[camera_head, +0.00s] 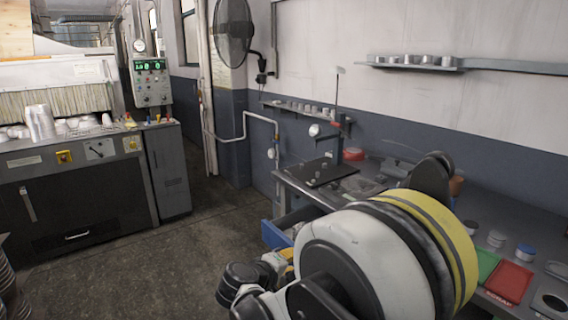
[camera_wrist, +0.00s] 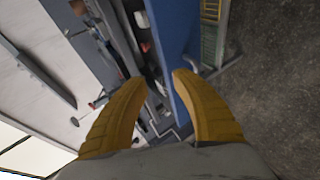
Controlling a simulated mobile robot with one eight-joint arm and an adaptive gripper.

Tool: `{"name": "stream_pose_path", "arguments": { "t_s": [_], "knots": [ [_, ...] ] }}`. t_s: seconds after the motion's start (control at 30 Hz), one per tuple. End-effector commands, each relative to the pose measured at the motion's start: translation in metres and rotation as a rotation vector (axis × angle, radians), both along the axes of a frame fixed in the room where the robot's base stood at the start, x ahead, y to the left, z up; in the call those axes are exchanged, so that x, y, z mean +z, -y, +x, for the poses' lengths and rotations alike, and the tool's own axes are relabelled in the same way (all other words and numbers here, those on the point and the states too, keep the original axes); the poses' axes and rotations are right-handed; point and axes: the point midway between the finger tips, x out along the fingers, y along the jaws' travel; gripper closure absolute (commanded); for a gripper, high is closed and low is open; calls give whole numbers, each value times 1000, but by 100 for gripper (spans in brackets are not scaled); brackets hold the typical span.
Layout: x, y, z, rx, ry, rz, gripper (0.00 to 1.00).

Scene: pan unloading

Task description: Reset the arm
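My gripper (camera_wrist: 158,83) shows in the wrist view as two yellow ribbed fingers with a clear gap between the tips. It is open and nothing is between the fingers. In the head view my white, black and yellow arm fills the lower right and hides part of the workbench. Only small yellow bits of my gripper show low in the middle there. The gripper appears to be in free air, away from the bench surface.
The workbench (camera_head: 465,203) runs along the right wall, with a black stand (camera_head: 323,172), a red tray (camera_head: 509,281) and a green tray (camera_head: 486,263). A blue drawer (camera_head: 276,235) is at its left end. An oven-like machine (camera_head: 85,195) stands left. The floor (camera_head: 150,258) between is clear.

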Motion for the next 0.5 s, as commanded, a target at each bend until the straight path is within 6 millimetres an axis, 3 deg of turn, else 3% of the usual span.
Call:
{"name": "stream_pose_path", "arguments": {
  "t_s": [0.03,0.2,0.5],
  "knots": [
    [15,23,-9,-25,-25,52,68],
    [51,81,-51,-93,-97,249,68],
    [84,149,-163,-219,-148,620,68]
  ]
}}
